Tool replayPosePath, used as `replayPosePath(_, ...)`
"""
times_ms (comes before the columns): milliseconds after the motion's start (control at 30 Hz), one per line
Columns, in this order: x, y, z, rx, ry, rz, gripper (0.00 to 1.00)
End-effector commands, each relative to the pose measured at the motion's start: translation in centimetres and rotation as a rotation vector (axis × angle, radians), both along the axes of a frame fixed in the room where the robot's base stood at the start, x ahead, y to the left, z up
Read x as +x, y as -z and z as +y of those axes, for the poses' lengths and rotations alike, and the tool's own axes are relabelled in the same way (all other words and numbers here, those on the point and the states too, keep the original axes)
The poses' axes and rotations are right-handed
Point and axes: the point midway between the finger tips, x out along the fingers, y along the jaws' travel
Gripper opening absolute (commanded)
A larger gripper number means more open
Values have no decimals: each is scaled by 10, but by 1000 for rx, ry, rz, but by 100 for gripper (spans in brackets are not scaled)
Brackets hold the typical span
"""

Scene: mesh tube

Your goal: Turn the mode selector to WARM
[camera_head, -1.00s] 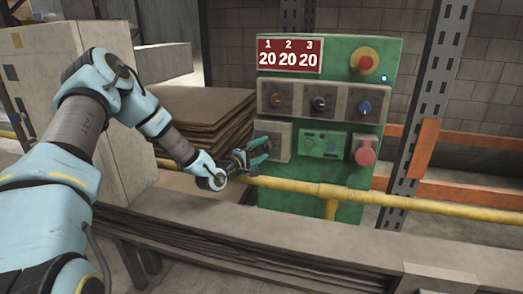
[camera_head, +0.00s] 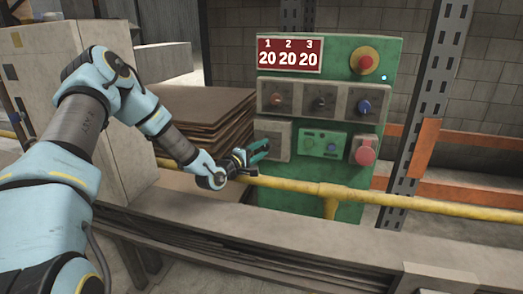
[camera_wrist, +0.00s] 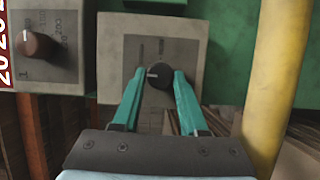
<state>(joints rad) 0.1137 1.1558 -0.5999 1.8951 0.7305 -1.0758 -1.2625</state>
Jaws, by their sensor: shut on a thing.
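The mode selector (camera_wrist: 159,74) is a small black knob on a grey plate (camera_wrist: 183,38). In the head view this plate (camera_head: 284,128) is at the lower left of the green panel. My gripper (camera_wrist: 158,78) is shut on the knob, one teal finger on each side. The knob's pale mark points left in the wrist view, which is turned against the head view. The lettering around the knob is too small to read. In the head view my gripper (camera_head: 266,149) reaches the plate from the left and hides the knob.
A red display (camera_head: 289,56) shows 20 20 20 above three dials, among them an orange-brown one (camera_wrist: 34,45). A red emergency button (camera_head: 366,62) and a red push button (camera_head: 365,156) are at the right. A yellow pipe (camera_head: 395,202) runs across just below my gripper. Stacked boards (camera_head: 205,105) stand left.

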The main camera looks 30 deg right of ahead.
Motion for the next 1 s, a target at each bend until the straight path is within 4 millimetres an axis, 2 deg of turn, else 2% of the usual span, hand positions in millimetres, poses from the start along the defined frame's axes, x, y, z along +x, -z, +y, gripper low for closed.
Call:
replayPosePath(267, -1, -1, -1, 92, 2, -86, 0)
replayPosePath(1000, -2, -4, -2, 497, 1, -462, 0)
